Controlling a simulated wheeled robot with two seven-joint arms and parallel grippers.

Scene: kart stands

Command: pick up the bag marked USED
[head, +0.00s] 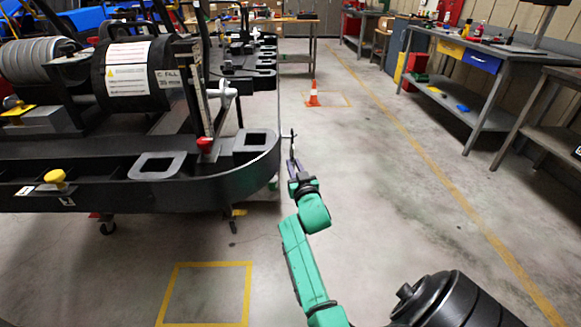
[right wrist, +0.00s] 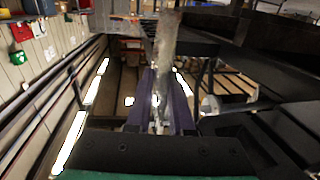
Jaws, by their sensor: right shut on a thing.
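My right gripper (head: 292,166) is at the end of the green arm, just right of the black kart's rounded corner. In the right wrist view its two purple fingers (right wrist: 164,78) are closed on a thin, greyish, streaky thing (right wrist: 167,42). That thing stands up from between the fingers and looks narrow, as if seen edge-on. I cannot tell whether it is the bag, and no USED marking is readable in either view. In the head view it is too small to make out clearly. My left gripper is not in view.
The black kart frame (head: 105,194) with a drum and a red knob (head: 205,144) fills the left. An orange cone (head: 313,95) stands farther back. Workbenches (head: 430,45) line the right side. The floor between is open, with yellow lines.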

